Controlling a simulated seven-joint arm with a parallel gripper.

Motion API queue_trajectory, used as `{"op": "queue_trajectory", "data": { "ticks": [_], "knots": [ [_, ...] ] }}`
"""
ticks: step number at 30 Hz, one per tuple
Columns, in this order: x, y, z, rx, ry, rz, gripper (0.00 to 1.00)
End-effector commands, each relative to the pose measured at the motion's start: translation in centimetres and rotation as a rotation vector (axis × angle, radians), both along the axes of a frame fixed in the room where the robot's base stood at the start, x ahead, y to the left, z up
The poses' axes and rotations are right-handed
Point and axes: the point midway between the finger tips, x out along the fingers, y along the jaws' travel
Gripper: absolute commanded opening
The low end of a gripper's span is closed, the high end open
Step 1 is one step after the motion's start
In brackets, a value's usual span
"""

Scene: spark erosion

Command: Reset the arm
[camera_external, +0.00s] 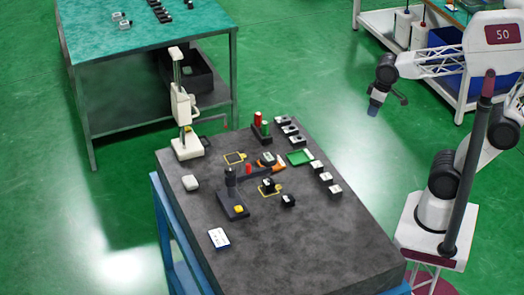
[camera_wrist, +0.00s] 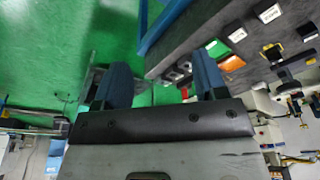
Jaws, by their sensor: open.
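My gripper (camera_external: 376,104) hangs in the air to the right of the dark worktable (camera_external: 340,250), beyond its right edge and clear of everything on it. In the wrist view my gripper (camera_wrist: 163,78) shows two blue fingers spread wide apart, with nothing between them. My arm rises from its white base at the right of the external view and reaches up and back to the left.
The worktable carries a white stand (camera_external: 185,120), a green tray (camera_external: 300,157), a black fixture (camera_external: 233,200), a white card (camera_external: 219,238) and several small blocks. A teal bench (camera_external: 140,35) stands behind left. A shelf unit (camera_external: 465,85) stands behind my arm. Its front right tabletop is bare.

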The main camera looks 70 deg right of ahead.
Motion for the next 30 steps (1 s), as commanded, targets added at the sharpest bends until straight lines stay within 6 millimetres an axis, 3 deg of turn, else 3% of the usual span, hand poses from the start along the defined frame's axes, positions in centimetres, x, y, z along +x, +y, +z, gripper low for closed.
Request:
{"op": "queue_trajectory", "data": {
  "ticks": [3,9,30],
  "knots": [
    [-2.1,-0.8,-1.0,-0.002,-0.01,-0.014,0.66],
    [-3.6,-1.4,-2.0,-0.004,-0.017,-0.022,0.66],
    [-3.7,-1.4,-2.0,-0.005,-0.017,-0.023,0.66]
  ]
}}
